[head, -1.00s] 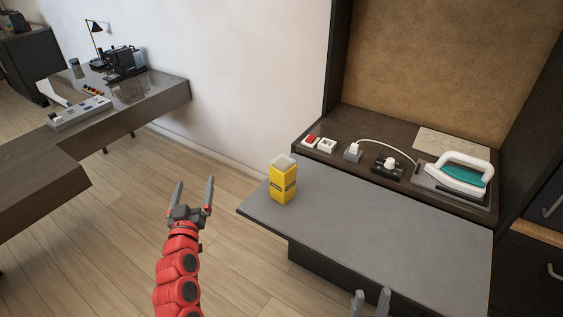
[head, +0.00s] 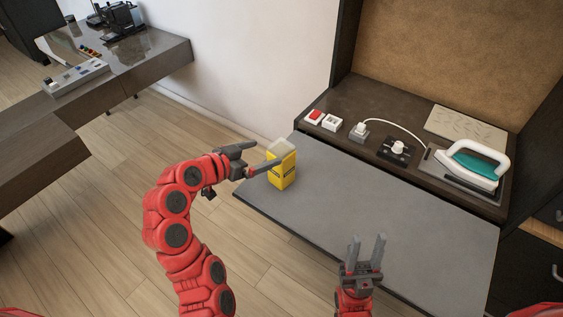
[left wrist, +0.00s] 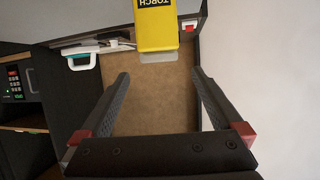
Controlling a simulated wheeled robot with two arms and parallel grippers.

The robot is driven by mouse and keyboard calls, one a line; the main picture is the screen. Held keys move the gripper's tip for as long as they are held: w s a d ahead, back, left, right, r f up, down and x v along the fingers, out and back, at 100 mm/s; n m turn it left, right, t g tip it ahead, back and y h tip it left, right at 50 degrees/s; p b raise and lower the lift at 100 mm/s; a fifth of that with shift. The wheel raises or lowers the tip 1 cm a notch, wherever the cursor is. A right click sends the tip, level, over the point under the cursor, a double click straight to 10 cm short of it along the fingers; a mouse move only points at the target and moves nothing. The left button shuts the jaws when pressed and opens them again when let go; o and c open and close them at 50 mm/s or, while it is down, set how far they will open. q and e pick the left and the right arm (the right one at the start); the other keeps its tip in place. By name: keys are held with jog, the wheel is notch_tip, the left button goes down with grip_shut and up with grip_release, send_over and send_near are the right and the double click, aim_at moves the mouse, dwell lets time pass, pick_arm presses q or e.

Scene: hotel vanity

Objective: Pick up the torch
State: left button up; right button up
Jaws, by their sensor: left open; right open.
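The torch (head: 283,174) is a yellow box-shaped body with a pale translucent top. It stands upright near the left corner of the grey counter (head: 380,200). In the left wrist view the torch (left wrist: 157,28) appears upside down at the top, lettered TORCH, lying between the lines of the fingers and just past their tips. My left gripper (head: 265,153) is open and empty, beside the torch on its left. In the head view one finger overlaps the torch's upper part; contact cannot be told. My right gripper (head: 367,240) is open and empty at the counter's front edge.
Behind the counter, a dark shelf holds a red switch (head: 313,117), a white switch, a plug with a white cord (head: 359,132), a black knob box (head: 397,150) and an iron (head: 475,165). The counter's middle is clear. A desk stands at far left.

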aim_at(281, 146)
pick_arm(q)
jog(key=p+x, duration=0.1)
jog(key=x, duration=0.5)
jog(key=shift+w+r+p, duration=0.1)
jog(key=shift+r+p, duration=0.05)
jog(key=shift+p, duration=0.25)
jog(key=shift+w+d+f+p, duration=0.2)
jog(key=shift+w+d+p, duration=0.2)
jog(key=shift+d+p, duration=0.25)
jog(key=p+x, duration=0.1)
jog(key=x, duration=0.2)
jog(key=shift+p, duration=0.35)
jog(key=shift+w+d+f, duration=0.2)
jog(key=shift+w+f, duration=0.1)
jog(key=shift+w, duration=0.05)
grip_shut()
